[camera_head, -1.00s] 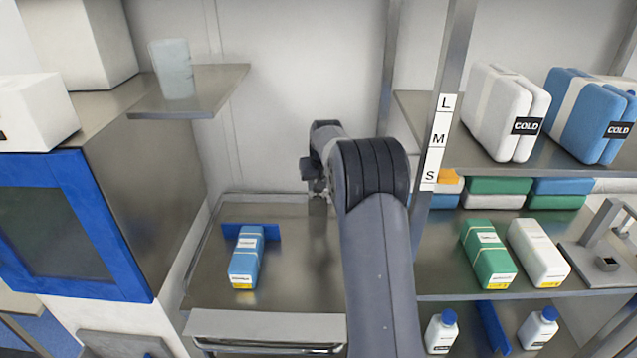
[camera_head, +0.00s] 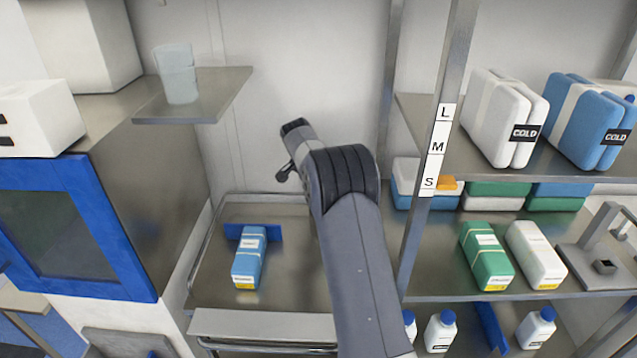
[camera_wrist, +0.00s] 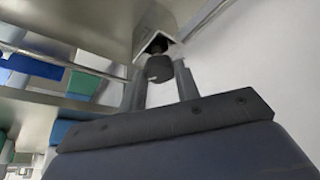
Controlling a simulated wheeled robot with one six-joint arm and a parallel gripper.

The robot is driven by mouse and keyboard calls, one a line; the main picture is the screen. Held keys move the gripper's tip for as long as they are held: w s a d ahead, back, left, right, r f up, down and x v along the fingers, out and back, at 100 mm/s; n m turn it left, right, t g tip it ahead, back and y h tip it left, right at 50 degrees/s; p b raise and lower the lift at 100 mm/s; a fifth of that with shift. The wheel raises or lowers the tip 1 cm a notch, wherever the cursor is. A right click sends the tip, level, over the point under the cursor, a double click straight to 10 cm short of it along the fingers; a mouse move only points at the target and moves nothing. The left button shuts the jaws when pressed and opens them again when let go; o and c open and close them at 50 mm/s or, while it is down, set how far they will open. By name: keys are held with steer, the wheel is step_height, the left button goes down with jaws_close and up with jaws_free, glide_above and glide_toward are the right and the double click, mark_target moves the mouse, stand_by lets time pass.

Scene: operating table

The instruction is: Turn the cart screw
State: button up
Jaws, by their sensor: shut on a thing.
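The cart screw (camera_wrist: 159,68) shows in the wrist view as a dark round knob on a short stem below a light metal bracket (camera_wrist: 168,22). My gripper (camera_wrist: 160,78) has one finger on each side of the knob and is shut on it. In the head view my arm's wrist end is raised in front of the back wall, above the steel cart (camera_head: 215,290). My fingertips and the screw are hidden behind the arm there.
A blue-and-white pack (camera_head: 249,262) lies on the cart top against a blue divider. A shelf rack (camera_head: 440,150) with packs and bottles stands close on the right. A blue-framed cabinet (camera_head: 130,285) stands left, with a small shelf (camera_head: 215,90) holding a cup (camera_head: 177,75).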

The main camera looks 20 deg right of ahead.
steer(key=m+g+p, duration=0.1)
steer(key=m+p, duration=0.1)
steer(key=m, duration=0.1)
steer(key=m+g+p, duration=0.1)
steer(key=m, duration=0.2)
steer(key=shift+w+r+m+g+p, duration=0.15)
steer(key=shift+w+m+g+p, duration=0.05)
steer(key=shift+m+g+p, duration=0.15)
steer(key=m+g+p, duration=0.1)
steer(key=m+p, duration=0.2)
steer(key=shift+w+m+g+p, duration=0.1)
steer(key=shift+m+g+p, duration=0.25)
steer(key=shift+m+p, duration=0.5)
steer(key=o, duration=1)
steer(key=shift+f+b, duration=0.25)
steer(key=shift+b, duration=0.15)
